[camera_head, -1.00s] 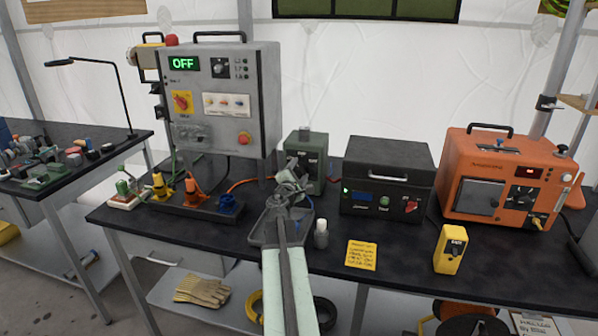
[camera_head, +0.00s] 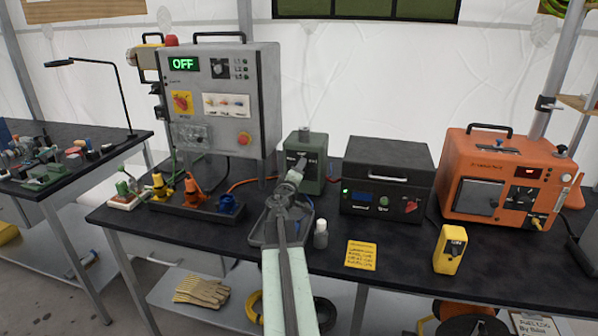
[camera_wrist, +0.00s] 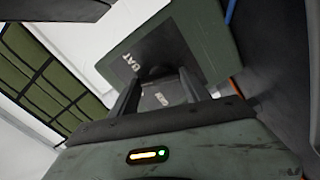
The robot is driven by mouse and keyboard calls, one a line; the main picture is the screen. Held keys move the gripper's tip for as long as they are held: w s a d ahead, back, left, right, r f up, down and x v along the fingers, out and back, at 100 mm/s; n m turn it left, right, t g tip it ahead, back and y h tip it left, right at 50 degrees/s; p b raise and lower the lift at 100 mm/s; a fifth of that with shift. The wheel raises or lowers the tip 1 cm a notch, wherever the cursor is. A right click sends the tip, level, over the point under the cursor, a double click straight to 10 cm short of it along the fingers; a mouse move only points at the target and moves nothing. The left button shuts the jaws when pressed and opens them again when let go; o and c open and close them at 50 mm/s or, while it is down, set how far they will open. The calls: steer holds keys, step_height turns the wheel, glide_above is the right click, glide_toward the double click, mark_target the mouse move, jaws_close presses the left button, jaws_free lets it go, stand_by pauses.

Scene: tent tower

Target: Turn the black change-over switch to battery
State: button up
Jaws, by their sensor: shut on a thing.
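A dark green box (camera_head: 317,146) with pale lettering on its front stands at the back middle of the bench. In the wrist view its green face (camera_wrist: 205,45) fills the upper middle, and a label reading BAT shows beside the black switch (camera_wrist: 160,50). My gripper (camera_head: 299,164) is at the front of this box. In the wrist view its two fingers (camera_wrist: 158,80) are shut on the black switch, one on each side. My arm and gripper hide much of the switch in the head view, and its exact setting cannot be told.
A grey panel (camera_head: 218,140) showing OFF stands left. A black case (camera_head: 388,160) and an orange unit (camera_head: 512,150) stand right.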

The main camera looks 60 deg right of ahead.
steer(key=shift+m, duration=3.8)
steer(key=o, duration=1.4)
steer(key=v, duration=0.7)
steer(key=shift+a, duration=0.4)
